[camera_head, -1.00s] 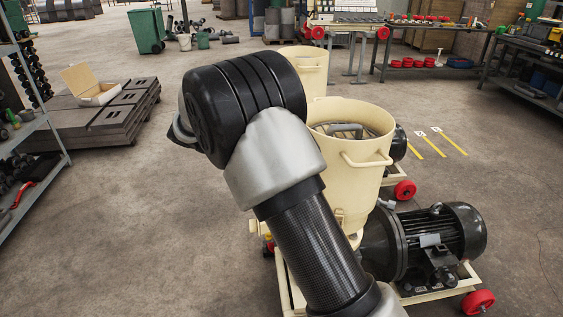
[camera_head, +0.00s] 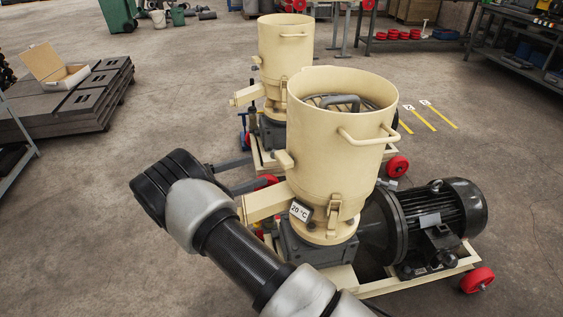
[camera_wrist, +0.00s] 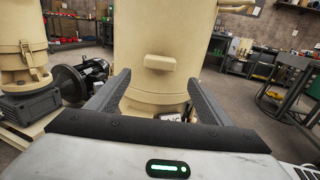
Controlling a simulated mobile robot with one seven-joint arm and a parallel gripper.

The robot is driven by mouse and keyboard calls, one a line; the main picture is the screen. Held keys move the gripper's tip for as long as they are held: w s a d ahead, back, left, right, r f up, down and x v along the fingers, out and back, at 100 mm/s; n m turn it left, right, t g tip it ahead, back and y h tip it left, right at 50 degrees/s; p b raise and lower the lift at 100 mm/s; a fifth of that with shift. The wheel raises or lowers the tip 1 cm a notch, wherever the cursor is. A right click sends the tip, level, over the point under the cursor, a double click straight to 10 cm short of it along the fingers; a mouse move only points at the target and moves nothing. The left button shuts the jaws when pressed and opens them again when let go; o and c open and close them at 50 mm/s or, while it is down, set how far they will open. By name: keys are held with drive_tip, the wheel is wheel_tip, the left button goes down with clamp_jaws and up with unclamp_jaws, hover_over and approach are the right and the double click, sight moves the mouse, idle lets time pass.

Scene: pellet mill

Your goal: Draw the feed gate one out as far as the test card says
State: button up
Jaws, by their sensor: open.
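A cream pellet mill (camera_head: 340,110) stands nearest, with a round hopper. A short cream block (camera_head: 284,158), probably the feed gate's handle, juts from the hopper's lower left side. The wrist view shows this block (camera_wrist: 158,62) ahead, between the lines of my fingers. My gripper (camera_head: 260,170) is open and empty, its two dark fingers pointing at the block from the left. In the wrist view my gripper (camera_wrist: 160,77) has its fingers wide apart, and contact with the block cannot be made out. No readable test card shows.
A second cream mill (camera_head: 285,60) stands behind. A black motor (camera_head: 440,215) sits at right. Dark slabs (camera_head: 75,100) lie at left; the floor between is clear.

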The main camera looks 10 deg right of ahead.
sight(279, 162)
drive_tip(key=x, duration=1)
drive_tip(key=shift+w+d+b, duration=0.1)
drive_tip(key=shift+d+b, duration=0.15)
drive_tip(key=shift+b, duration=0.1)
drive_tip(key=c, duration=1.5)
drive_tip(key=shift+b+v, duration=0.3)
drive_tip(key=shift+v, duration=1.95)
drive_tip(key=o, duration=1.5)
drive_tip(key=shift+a, duration=0.1)
